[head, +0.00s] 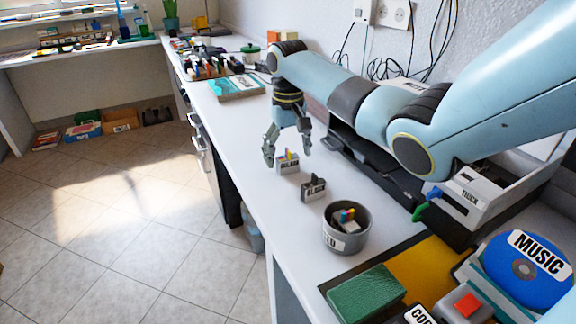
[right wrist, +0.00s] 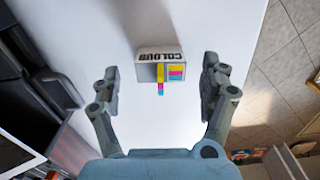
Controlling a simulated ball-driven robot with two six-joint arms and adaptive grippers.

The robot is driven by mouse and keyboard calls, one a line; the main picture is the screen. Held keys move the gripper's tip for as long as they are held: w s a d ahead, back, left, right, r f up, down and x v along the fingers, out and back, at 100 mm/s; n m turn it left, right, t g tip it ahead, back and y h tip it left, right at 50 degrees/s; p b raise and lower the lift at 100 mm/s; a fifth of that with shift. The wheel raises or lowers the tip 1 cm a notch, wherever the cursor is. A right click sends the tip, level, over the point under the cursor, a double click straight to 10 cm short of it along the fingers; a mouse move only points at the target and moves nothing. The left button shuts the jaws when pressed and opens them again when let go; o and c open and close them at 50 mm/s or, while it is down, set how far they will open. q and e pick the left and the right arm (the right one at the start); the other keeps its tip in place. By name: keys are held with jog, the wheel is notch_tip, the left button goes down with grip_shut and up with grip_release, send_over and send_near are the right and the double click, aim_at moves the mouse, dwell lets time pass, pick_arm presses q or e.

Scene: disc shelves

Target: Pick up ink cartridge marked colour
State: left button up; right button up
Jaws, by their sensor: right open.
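The ink cartridge marked colour (right wrist: 159,68) stands on the white desk in the right wrist view, its label upside down there, with yellow, pink and blue patches. In the head view the cartridge (head: 288,162) sits beneath my right gripper (head: 287,160). My right gripper is open, and in the right wrist view its fingers (right wrist: 160,85) are on either side of the cartridge with gaps, touching neither side. A second, dark grey cartridge (head: 313,189) stands nearer in the head view; its label is too small to read. My left gripper is not in view.
A grey round pot (head: 346,228) with small coloured pieces stands near the dark cartridge. A blue MUSIC disc (head: 527,268) and a green block (head: 365,293) are at the front right. A dark printer-like device (head: 366,158) lies along the wall side. The desk's left edge is close.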

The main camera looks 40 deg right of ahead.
jog(key=c, duration=1.1)
jog(key=shift+r, duration=0.1)
